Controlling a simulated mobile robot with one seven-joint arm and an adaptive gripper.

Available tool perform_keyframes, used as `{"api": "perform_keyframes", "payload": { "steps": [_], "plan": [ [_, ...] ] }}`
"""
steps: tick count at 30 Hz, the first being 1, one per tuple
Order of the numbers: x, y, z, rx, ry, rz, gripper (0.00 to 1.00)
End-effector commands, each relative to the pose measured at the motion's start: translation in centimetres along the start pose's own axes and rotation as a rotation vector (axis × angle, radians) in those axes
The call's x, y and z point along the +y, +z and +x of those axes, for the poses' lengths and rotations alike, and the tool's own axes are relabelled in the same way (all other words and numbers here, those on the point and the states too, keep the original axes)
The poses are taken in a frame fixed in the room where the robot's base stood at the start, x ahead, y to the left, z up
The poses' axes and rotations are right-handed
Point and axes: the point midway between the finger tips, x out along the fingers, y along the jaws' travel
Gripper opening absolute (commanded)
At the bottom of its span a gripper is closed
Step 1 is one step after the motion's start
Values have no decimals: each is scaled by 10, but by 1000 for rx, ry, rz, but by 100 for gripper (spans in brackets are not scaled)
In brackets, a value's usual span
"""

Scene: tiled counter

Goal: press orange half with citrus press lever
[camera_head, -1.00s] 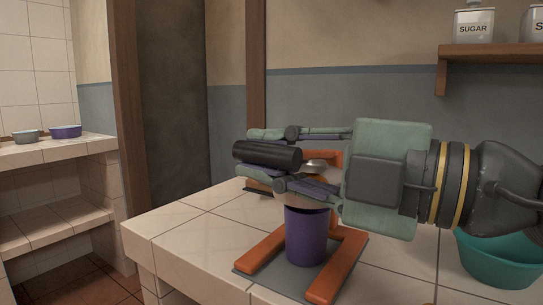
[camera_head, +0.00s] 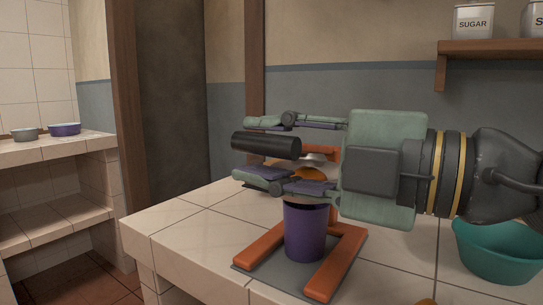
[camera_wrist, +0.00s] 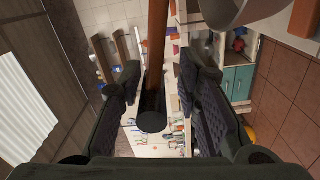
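The citrus press has orange base legs (camera_head: 345,262) on a grey plate on the tiled counter. Its lever ends in a black handle (camera_head: 265,145), and a metal pressing cup (camera_head: 313,160) sits behind my fingers. The orange half (camera_head: 310,174) shows in part just under that cup; the fingers hide the rest. A purple cup (camera_head: 305,232) stands upright between the base legs. My gripper (camera_head: 257,149) is open, with one finger above and one below the handle. In the wrist view, the handle (camera_wrist: 152,115) lies between the spread fingers, with gaps visible beside it.
A teal bowl (camera_head: 500,250) stands on the counter at right, below my wrist. The counter's left front is clear. A shelf (camera_head: 490,50) with a sugar jar (camera_head: 474,22) hangs at upper right. A grey bowl and a purple bowl (camera_head: 64,129) sit on the far left counter.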

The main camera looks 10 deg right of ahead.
Motion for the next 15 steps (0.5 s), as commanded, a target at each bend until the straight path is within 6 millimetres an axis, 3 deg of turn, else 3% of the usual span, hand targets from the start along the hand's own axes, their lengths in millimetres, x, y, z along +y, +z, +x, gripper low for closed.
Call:
{"api": "perform_keyframes", "payload": {
  "steps": [9,15],
  "plan": [
    [63,-9,-1,-2,5,-3,30],
    [86,-12,-2,-2,7,0,30]
  ]
}}
